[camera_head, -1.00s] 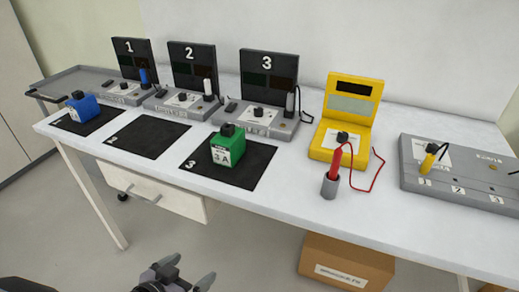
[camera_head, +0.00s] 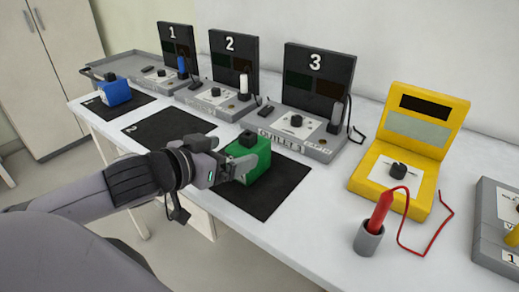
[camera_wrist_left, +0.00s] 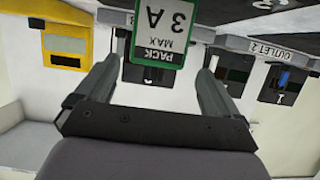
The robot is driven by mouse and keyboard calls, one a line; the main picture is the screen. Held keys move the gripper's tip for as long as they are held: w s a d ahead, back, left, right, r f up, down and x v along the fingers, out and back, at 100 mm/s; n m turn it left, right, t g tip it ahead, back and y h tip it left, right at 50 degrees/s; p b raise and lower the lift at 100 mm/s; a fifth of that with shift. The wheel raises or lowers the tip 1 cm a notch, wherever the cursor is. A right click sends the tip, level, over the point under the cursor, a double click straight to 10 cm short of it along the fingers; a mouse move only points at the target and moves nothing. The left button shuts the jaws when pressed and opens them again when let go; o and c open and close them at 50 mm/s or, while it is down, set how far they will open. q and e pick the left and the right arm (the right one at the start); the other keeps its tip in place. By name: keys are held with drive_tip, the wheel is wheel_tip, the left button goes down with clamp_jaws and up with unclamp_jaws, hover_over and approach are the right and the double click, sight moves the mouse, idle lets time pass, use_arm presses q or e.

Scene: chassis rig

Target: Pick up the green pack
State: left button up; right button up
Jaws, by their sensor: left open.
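The green pack (camera_head: 250,160) has a black knob on top and stands upright on the black mat marked 3 (camera_head: 272,203). My left gripper (camera_head: 236,166) is open at its near left side and partly hides it. In the left wrist view the pack's label, reading "PACK MAX 3 A" (camera_wrist_left: 157,25), appears upside down. The open left gripper (camera_wrist_left: 160,66) has one finger on either side of the pack's near edge, with a gap on both sides. My right gripper is not in view.
Outlet stations (camera_head: 305,135) with numbered panels line the back. A blue pack (camera_head: 115,92) stands on the far left mat; the mat marked 2 (camera_head: 165,128) is bare. A yellow meter (camera_head: 410,150) and a red probe in a grey holder (camera_head: 368,242) are to the right.

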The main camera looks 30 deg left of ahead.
sight(249, 149)
use_arm(q)
drive_tip(key=shift+f+x, duration=0.15)
drive_tip(key=shift+x, duration=1.55)
drive_tip(key=shift+f+x, duration=0.15)
drive_tip(key=shift+x, duration=1.6)
drive_tip(key=shift+s+d, duration=0.15)
drive_tip(key=shift+r, duration=0.1)
drive_tip(key=c, duration=1.5)
